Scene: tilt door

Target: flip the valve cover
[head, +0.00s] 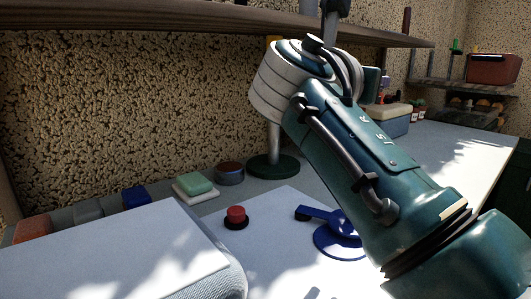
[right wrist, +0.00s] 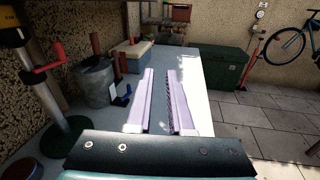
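A dark blue round piece with a flat arm (head: 322,215) lies on the pale worktop in the head view, partly hidden behind my right arm. It may be the valve cover, but I cannot tell for sure. A red button on a black base (head: 236,216) stands to its left. My right arm crosses the right half of the head view, and its gripper cannot be made out there. In the right wrist view my right gripper (right wrist: 160,78) has two pale fingers apart, with nothing between them, above the worktop. My left gripper is not in view.
A stand with a round green base (head: 273,166) rises behind the button. A white box-like surface (head: 120,255) fills the lower left. A shelf (head: 200,18) runs along the wall above. In the right wrist view a grey bucket (right wrist: 95,86) stands left of the fingers.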

